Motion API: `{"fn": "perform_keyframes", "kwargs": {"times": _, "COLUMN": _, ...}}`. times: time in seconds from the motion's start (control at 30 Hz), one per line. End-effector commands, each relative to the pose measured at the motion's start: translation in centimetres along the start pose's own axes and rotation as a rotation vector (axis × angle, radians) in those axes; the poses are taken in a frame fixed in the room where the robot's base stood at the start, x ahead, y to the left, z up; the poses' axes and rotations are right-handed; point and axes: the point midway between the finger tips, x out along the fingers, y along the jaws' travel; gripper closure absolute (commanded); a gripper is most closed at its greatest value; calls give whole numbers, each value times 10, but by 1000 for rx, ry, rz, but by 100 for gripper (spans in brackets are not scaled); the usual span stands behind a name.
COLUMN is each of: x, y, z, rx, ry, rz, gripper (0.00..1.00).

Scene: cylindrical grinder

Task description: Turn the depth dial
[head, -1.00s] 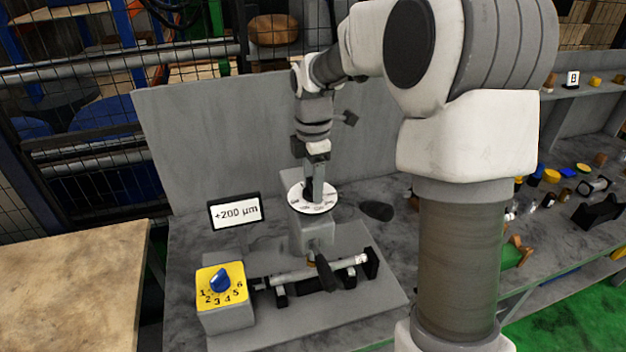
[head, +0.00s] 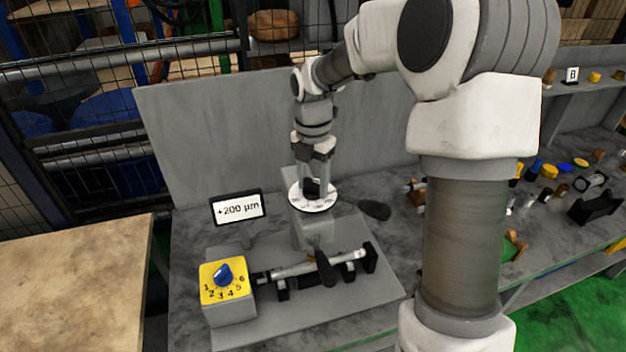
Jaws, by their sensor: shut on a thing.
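The depth dial (head: 311,206) is a white disc with dark markings and a black knob in its middle. It sits on top of a grey block in the middle of the head view. My gripper (head: 313,188) points down at the dial from above, with one finger on each side of the black knob, and is shut on it. The fingers hide part of the knob and the far side of the disc. A display (head: 238,208) to the left reads +200 µm. The dial's markings are too small to read.
A yellow selector box (head: 222,281) with a blue knob stands at the front left. A horizontal rod (head: 306,266) lies in black supports in front of the dial. Dark handles (head: 374,210) stick out near the block. A grey panel (head: 230,140) stands behind.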

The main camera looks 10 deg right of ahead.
Motion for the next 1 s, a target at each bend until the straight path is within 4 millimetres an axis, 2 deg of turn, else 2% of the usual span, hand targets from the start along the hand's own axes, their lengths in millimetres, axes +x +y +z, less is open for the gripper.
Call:
{"fn": "perform_keyframes", "kwargs": {"times": 0.43, "x": -1, "y": 1, "z": 0, "rx": -9, "ry": -2, "rz": 2, "gripper": 100}}
{"fn": "perform_keyframes", "kwargs": {"times": 0.47, "x": -1, "y": 1, "z": 0, "rx": -9, "ry": -2, "rz": 2, "gripper": 40}}
{"fn": "perform_keyframes", "kwargs": {"times": 0.57, "x": -1, "y": 1, "z": 0, "rx": -9, "ry": -2, "rz": 2, "gripper": 22}}
{"fn": "perform_keyframes", "kwargs": {"times": 0.6, "x": -1, "y": 0, "z": 0, "rx": -9, "ry": -1, "rz": 1, "gripper": 17}}
{"fn": "perform_keyframes", "kwargs": {"times": 0.87, "x": 0, "y": 0, "z": 0, "rx": -8, "ry": -1, "rz": 0, "gripper": 17}}
{"fn": "perform_keyframes", "kwargs": {"times": 1.0, "x": -8, "y": 0, "z": 0, "rx": -7, "ry": -1, "rz": 1, "gripper": 17}}
